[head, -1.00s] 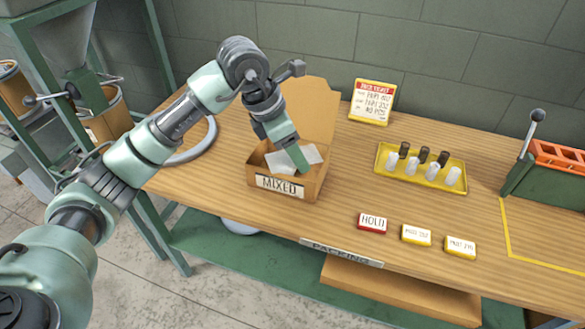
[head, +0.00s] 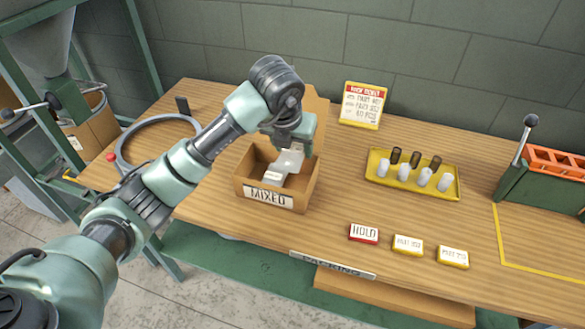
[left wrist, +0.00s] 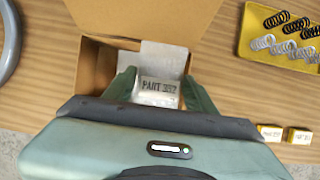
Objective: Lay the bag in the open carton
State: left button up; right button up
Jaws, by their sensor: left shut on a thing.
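The open carton (head: 309,184), labelled MIXED, stands on the bench with its lid raised at the back. It also shows in the left wrist view (left wrist: 92,75). My left gripper (head: 298,140) is over the back right of the carton, pointing down. It is shut on a pale bag labelled PART (left wrist: 158,93), with a finger on either side. In the head view the bag (head: 288,162) is at the carton's mouth, partly hidden by the gripper. A pale grey piece (head: 273,179) shows lower inside; I cannot tell whether it belongs to the bag. My right gripper is not in view.
A yellow tray (head: 370,168) with several dark and light springs is right of the carton. A red HOLD block (head: 363,232) and two yellow-edged blocks lie in front. A ticket stand (head: 362,104) is behind. A grey ring (head: 122,150) lies to the left.

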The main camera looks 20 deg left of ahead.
pick_arm(q)
notch_tip(320, 180, down, 8)
jog(key=shift+f+p, duration=0.25)
jog(key=shift+p, duration=0.4)
